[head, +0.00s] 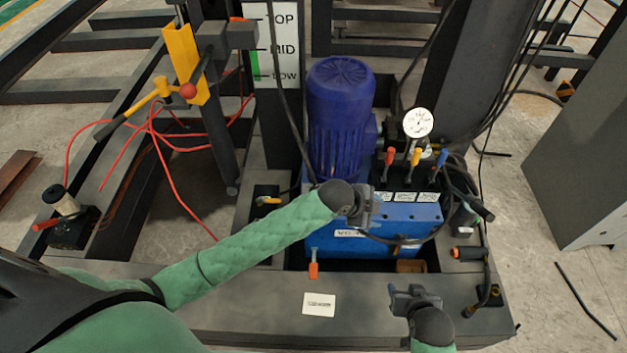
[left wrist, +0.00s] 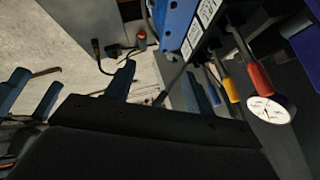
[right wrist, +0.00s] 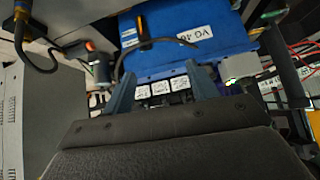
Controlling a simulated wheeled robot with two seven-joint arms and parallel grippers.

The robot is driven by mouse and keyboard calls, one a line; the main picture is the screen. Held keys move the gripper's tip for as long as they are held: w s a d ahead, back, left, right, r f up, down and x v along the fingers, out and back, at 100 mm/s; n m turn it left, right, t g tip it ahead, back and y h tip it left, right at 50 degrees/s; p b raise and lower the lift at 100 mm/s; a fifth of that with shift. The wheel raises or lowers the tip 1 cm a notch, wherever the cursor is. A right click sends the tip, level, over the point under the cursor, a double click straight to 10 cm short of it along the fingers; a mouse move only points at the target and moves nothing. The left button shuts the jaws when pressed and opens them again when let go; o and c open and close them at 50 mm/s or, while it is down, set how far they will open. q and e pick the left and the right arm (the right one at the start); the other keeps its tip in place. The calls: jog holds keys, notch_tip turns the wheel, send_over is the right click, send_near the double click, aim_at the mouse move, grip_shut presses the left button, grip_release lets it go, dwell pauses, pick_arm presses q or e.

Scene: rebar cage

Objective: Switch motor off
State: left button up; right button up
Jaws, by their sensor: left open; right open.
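A blue motor (head: 341,115) stands upright on a blue hydraulic tank (head: 350,243) in the middle of the head view. Red, orange and blue-handled levers (head: 415,158) stand at its right, below a round white gauge (head: 418,123). My left gripper (head: 366,205) is open, just in front of the tank's top and left of the levers. The levers also show in the left wrist view (left wrist: 258,76), beyond its fingers. My right gripper (head: 408,292) is open and empty, lower, in front of the tank. The tank also shows in the right wrist view (right wrist: 185,40). I cannot identify a motor switch for certain.
A dark base frame (head: 250,318) with a white label (head: 319,304) runs along the front. Orange-handled parts (head: 466,253) and cables sit at its right. A grey cabinet (head: 585,150) stands far right. Red hoses (head: 180,197) and a yellow lever assembly (head: 183,65) are at left.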

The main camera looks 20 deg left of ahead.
pick_arm(q)
jog(key=w+a+m+g+y+p, duration=0.2)
jog(key=a, duration=0.4)
jog(key=w+a+m+g+y+p, duration=0.1)
jog(key=w+a+m+y+p, duration=0.1)
jog(key=a, duration=0.5)
jog(key=w+a+m+g+y+p, duration=0.1)
jog(key=w+a+g+y, duration=0.1)
jog(key=w+a, duration=0.2)
jog(key=shift+w+a+r+m+g+y+p, duration=0.1)
jog(key=shift+a+r+m+g+y+p, duration=0.1)
jog(key=shift+a, duration=0.55)
jog(key=shift+a+r+m+g+y+p, duration=0.1)
jog(key=shift+a+r+m+p, duration=0.1)
jog(key=shift+a, duration=0.55)
pick_arm(e)
jog(key=s+d+f+g+h, duration=0.1)
jog(key=s+f+g, duration=0.25)
jog(key=s, duration=0.25)
jog(key=s+d+f+g, duration=0.2)
jog(key=s+f+g, duration=0.15)
jog(key=s, duration=0.25)
pick_arm(q)
jog(key=shift+f+p, duration=0.9)
jog(key=shift+f, duration=3)
pick_arm(e)
notch_tip(320, 180, down, 8)
jog(key=s, duration=0.1)
jog(key=shift+d+h, duration=0.2)
jog(key=shift+h, duration=0.1)
